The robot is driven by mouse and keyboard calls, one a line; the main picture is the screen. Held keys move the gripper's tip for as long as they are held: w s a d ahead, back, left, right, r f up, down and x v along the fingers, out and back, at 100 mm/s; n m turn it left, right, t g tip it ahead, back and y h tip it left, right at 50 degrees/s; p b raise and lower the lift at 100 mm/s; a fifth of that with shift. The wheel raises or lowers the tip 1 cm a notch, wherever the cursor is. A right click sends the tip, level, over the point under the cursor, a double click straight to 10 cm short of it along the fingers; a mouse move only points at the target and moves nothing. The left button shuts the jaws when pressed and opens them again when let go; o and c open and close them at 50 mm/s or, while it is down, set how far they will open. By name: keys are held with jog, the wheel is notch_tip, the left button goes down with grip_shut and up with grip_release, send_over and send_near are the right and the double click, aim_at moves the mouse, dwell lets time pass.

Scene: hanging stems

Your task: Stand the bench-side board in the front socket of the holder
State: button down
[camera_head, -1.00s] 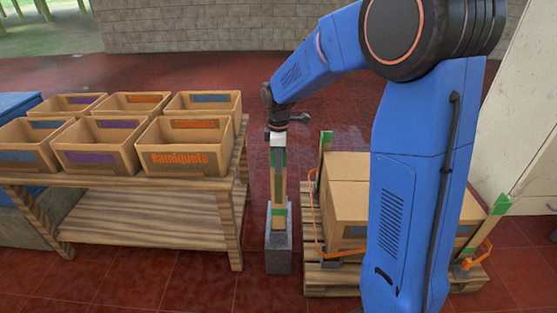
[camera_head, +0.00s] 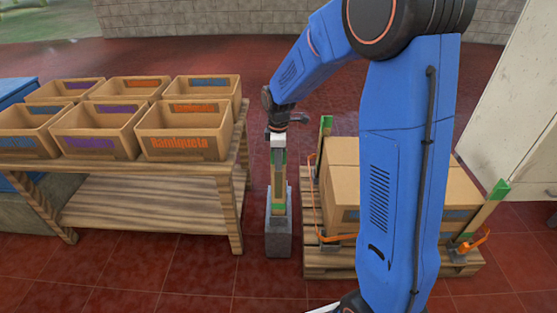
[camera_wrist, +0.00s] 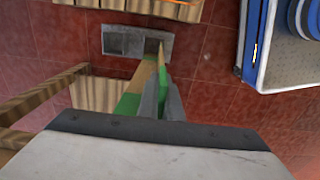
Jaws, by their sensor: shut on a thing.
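My gripper (camera_head: 278,139) is shut on a wooden board (camera_head: 279,182) with green ends, held upright over a grey block holder (camera_head: 278,243).
A wooden bench (camera_head: 140,203) with several cardboard boxes stands left of the holder. A pallet (camera_head: 312,262) with cartons (camera_head: 340,200), green-tipped posts (camera_head: 325,135) and orange straps stands close on the right. Red floor is free in front.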

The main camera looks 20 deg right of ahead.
jog(key=shift+f, duration=0.65)
dwell(0.8)
jog(key=c, duration=1.9)
grip_release()
jog(key=shift+o, duration=0.2)
notch_tip(320, 180, up, 17)
jog(key=s+d+r+m+t, duration=0.1)
jog(key=s+d+r+m, duration=0.15)
jog(key=s, duration=0.55)
jog(key=s+d+r+m+t, duration=0.1)
jog(key=s+d+r+m, duration=0.2)
jog(key=s, duration=0.6)
jog(key=s+d+f+m+t, duration=0.1)
jog(key=s+f+m, duration=0.3)
jog(key=s+m, duration=0.5)
jog(key=s+t, duration=0.1)
jog(key=s, duration=0.6)
jog(key=shift+s+t, duration=0.3)
jog(key=shift+t, duration=0.1)
